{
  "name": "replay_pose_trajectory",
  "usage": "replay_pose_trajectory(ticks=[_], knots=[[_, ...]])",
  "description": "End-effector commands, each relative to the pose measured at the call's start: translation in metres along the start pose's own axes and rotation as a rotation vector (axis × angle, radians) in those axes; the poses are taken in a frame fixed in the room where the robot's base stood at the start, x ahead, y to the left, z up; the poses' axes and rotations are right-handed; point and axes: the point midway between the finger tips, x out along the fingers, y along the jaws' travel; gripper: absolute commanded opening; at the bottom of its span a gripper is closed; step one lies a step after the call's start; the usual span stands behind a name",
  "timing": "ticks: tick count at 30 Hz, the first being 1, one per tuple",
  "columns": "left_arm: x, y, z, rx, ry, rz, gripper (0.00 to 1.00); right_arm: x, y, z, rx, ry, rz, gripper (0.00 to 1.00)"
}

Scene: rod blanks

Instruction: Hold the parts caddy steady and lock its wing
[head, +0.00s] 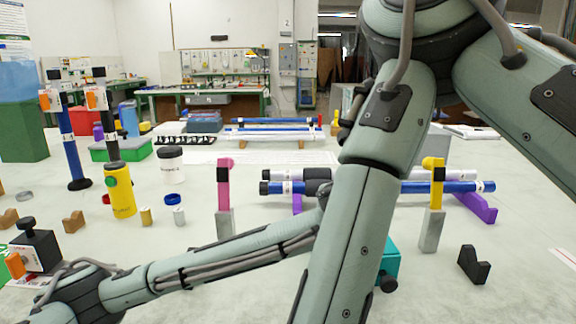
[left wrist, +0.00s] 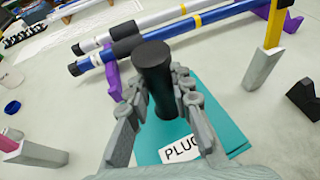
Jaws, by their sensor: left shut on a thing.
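A teal block (left wrist: 225,115) carries a white label reading "PLUG", partly covered by my gripper. I cannot tell for sure that it is the parts caddy, and no wing can be made out. My left gripper (left wrist: 160,88) is shut on an upright black cylindrical handle (left wrist: 153,62) over the block. In the head view the teal block (head: 390,262) shows only in part, with a black knob (head: 388,285) at its lower front. My right forearm hides the rest of it and my left gripper. My right gripper is out of view.
Blue and white rods (head: 455,187) lie on purple supports behind the block. A yellow-topped post (head: 433,205) and a black notched block (head: 473,265) stand to its right. A pink-topped post (head: 223,198) and a yellow bottle (head: 119,190) stand left. The right front table is mostly clear.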

Motion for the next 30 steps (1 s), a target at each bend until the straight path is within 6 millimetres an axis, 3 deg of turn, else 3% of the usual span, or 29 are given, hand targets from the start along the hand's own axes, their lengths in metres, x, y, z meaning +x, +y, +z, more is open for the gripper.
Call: replay_pose_trajectory(ticks=[11,12,17,26,30], knots=[[0.0,0.0,0.001,-0.001,-0.002,0.0,0.0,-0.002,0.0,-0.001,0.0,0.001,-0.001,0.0],[-0.001,0.0,0.002,-0.001,-0.004,-0.001,0.25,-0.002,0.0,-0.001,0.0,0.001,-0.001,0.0],[0.0,0.0,0.001,-0.001,-0.003,-0.001,0.45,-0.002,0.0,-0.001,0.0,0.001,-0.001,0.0],[-0.001,0.0,-0.001,0.0,0.001,0.0,0.46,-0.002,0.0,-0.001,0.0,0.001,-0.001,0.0],[-0.01,-0.001,0.001,0.001,-0.001,-0.002,0.46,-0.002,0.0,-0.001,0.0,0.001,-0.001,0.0]])
